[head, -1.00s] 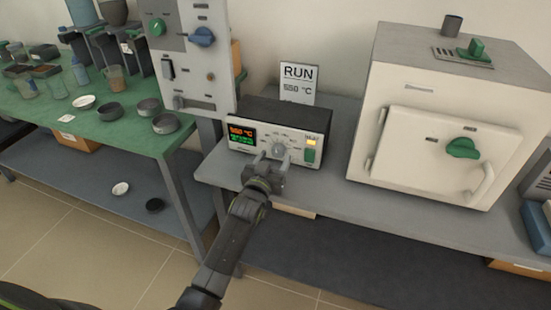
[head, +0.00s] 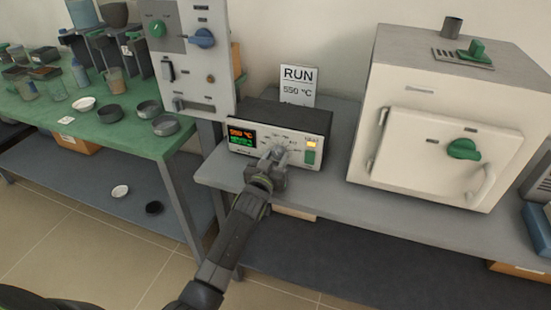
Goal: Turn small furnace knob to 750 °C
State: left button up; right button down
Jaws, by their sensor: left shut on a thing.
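The controller box (head: 245,154) stands on the grey bench, with a pale front panel and a dark top. Its knob (head: 280,147) is at the middle of the panel, partly hidden by my fingers. My left gripper (head: 274,156) is shut on the knob, its arm reaching up from below. The lit display (head: 241,138) at the panel's left has an orange line that looks like 550 and green lines too small to read. A sign (head: 298,85) behind the box reads RUN and 550 °C. My right gripper is not in view.
A large pale furnace (head: 430,150) with a green knob (head: 463,149) stands right of the box. A grey panel cabinet (head: 190,60) is close on the left. Dishes and beakers crowd the green table (head: 110,139). The bench front (head: 350,205) is clear.

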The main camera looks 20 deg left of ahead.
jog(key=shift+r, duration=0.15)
pick_arm(q)
jog(key=shift+m+p, duration=0.4)
jog(key=shift+m, duration=0.3)
jog(key=m+p, duration=0.1)
jog(key=m, duration=0.2)
jog(key=shift+m, duration=0.7)
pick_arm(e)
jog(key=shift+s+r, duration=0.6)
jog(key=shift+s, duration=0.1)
pick_arm(q)
jog(key=o, duration=1)
jog(key=shift+s+p, duration=0.1)
jog(key=shift+p, duration=0.2)
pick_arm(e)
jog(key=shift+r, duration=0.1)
